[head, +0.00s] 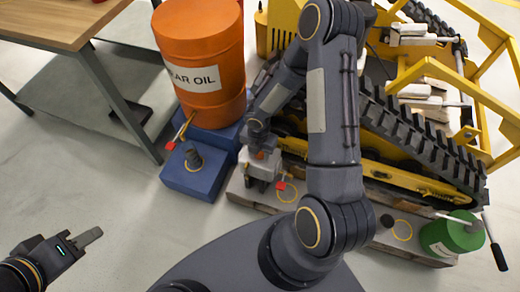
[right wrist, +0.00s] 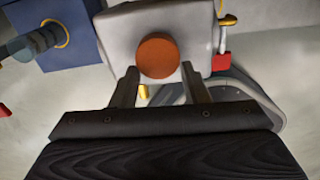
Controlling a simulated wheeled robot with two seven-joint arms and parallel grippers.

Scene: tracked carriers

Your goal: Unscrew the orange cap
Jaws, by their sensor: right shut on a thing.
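The orange cap (head: 261,155) is round and sits against a pale grey housing (head: 252,171) at the front of the tracked carrier. In the right wrist view the cap (right wrist: 158,57) shows as an orange disc on the pale housing (right wrist: 120,40). My right gripper (right wrist: 160,75) has one finger on each side of the cap and is shut on it. In the head view my right arm hides much of the right gripper. My left gripper (head: 90,237) is empty at the lower left, far from the cap.
An orange oil drum (head: 200,45) stands behind a blue block (head: 196,178) with a dark knob. Red tags hang near the housing. A wooden table (head: 60,20) is upper left. The floor at left is clear.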

